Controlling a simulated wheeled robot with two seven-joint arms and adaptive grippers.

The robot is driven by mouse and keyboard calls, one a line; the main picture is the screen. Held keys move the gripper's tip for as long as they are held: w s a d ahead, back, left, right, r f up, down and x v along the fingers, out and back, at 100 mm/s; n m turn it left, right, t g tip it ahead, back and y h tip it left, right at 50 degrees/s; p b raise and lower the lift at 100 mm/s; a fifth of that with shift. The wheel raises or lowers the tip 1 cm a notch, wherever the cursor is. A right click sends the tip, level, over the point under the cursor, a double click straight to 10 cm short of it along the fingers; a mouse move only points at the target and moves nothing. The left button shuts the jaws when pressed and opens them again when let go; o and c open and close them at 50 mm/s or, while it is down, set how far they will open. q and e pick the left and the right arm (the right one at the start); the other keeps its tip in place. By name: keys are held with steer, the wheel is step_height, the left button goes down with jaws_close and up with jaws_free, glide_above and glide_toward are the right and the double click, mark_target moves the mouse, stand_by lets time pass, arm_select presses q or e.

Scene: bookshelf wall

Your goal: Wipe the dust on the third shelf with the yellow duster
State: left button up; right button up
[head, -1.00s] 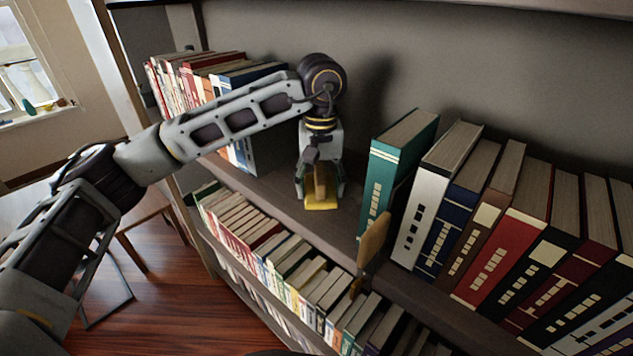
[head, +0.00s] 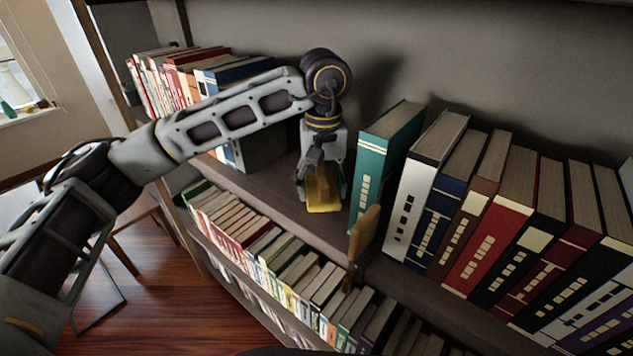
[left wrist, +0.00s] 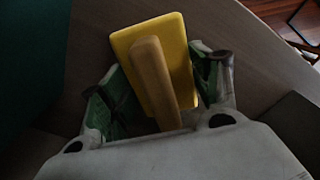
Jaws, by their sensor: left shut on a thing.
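The yellow duster (head: 325,206) is a flat yellow block with a wooden handle, low at the shelf (head: 275,193) in a gap between two groups of books. My left gripper (head: 322,190) points down and is shut on the duster. In the left wrist view the duster (left wrist: 180,60) sits between the two green-padded fingers (left wrist: 160,95), its yellow plate over the grey-brown shelf board. I cannot make out dust on the shelf, and whether the duster touches the board is hard to tell. My right gripper is not in view.
A teal book (head: 385,150) stands close right of the duster, followed by a row of books. More books (head: 185,80) stand at the left end. A wooden paddle-shaped thing (head: 364,232) rises at the shelf's front edge. Lower shelves hold books (head: 260,250).

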mark_target(337, 197)
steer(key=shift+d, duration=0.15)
arm_select(q)
steer(key=shift+s+d+f+b, duration=0.1)
steer(key=shift+s+d+b, duration=0.15)
steer(key=shift+s+d, duration=0.4)
steer(key=shift+s+d+f+b, duration=0.15)
steer(key=shift+s+d, duration=0.25)
steer(key=shift+d, duration=0.45)
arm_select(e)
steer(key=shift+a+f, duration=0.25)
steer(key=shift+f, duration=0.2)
arm_select(q)
steer(key=shift+s+d, duration=0.15)
